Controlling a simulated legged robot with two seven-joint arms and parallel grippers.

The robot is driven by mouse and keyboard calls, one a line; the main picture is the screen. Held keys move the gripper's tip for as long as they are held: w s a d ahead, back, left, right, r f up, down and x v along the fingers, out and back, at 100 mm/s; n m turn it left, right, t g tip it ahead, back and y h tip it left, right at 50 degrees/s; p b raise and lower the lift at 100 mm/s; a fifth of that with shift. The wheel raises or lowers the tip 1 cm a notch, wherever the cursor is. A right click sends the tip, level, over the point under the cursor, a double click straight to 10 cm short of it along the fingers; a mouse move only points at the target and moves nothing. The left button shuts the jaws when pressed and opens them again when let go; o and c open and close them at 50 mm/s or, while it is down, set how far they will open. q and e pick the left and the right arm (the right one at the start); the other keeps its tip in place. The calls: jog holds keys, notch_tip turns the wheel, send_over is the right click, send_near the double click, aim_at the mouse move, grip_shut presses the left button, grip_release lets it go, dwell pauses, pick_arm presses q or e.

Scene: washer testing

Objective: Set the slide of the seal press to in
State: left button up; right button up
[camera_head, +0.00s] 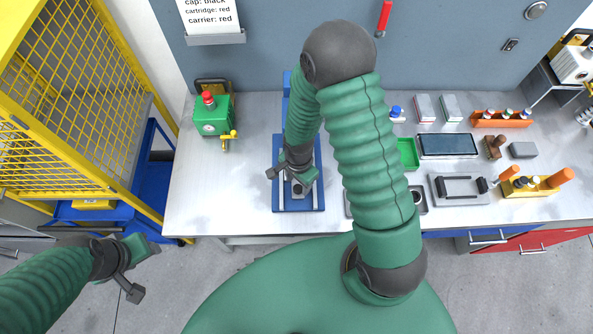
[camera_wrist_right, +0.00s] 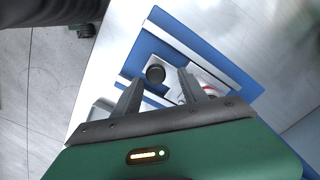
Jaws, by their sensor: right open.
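The seal press is a blue base (camera_head: 319,190) with two pale rails, standing on the grey bench left of centre. Its slide (camera_head: 298,190) is a light block with a black round knob, near the front end of the rails; the knob also shows in the right wrist view (camera_wrist_right: 155,74). My right gripper (camera_head: 291,173) is over the press, just behind the knob in the head view. In the right wrist view its fingers (camera_wrist_right: 158,92) are apart, with the knob just beyond them. My arm hides much of the press's back part. My left gripper (camera_head: 143,268) hangs off the bench at lower left.
A green box with a red knob (camera_head: 212,117) stands left of the press. A green tray (camera_head: 406,153), a dark-screened tablet (camera_head: 447,145) and a grey fixture (camera_head: 460,190) are to the right. A yellow cage (camera_head: 85,60) stands far left.

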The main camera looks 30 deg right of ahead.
notch_tip(320, 180, up, 16)
jog(key=shift+w+a+f, duration=0.15)
jog(key=shift+a+f, duration=0.05)
jog(key=shift+a, duration=0.1)
jog(key=shift+d, duration=0.15)
